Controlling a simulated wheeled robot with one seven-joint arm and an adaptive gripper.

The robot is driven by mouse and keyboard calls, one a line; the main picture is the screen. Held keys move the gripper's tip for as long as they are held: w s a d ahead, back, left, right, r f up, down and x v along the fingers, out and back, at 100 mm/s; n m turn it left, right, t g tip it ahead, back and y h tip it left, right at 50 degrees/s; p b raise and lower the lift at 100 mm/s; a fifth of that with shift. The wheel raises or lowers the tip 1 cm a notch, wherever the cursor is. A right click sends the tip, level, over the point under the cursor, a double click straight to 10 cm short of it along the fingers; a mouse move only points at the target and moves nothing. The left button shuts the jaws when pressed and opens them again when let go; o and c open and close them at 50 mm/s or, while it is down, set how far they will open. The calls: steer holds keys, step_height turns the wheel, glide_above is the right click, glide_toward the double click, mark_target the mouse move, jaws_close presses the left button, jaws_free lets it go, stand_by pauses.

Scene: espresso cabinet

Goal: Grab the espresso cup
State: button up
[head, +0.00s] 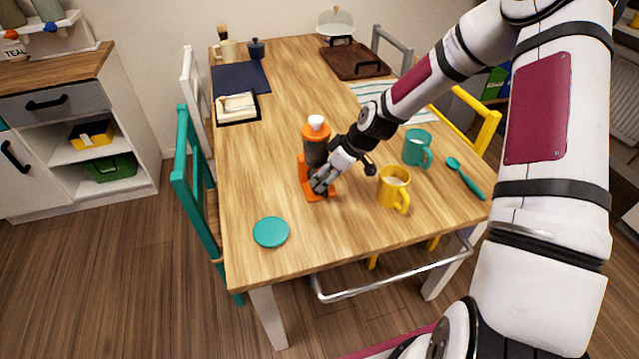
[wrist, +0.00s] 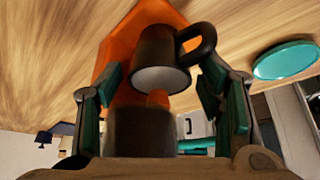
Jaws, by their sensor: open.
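The espresso cup is a small dark cup (wrist: 155,47) with a loop handle on its right side in the wrist view, and a pale round face shows at its end. It is at the orange coffee machine's base (wrist: 112,42). My gripper (wrist: 162,84) is open, with one finger on each side of the cup; contact is hard to tell. In the head view my gripper (head: 322,184) is low at the front of the orange and dark grey coffee machine (head: 315,134) and mostly hides the cup.
A yellow mug (head: 393,188) and a teal mug (head: 416,147) stand right of my gripper. A teal spoon (head: 465,178) lies by the right edge. A teal disc (head: 270,232) lies front left. The front middle of the wooden table (head: 330,238) is clear.

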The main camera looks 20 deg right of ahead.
steer(key=c, duration=1)
steer(key=shift+w+a, duration=0.1)
steer(key=shift+w, duration=0.05)
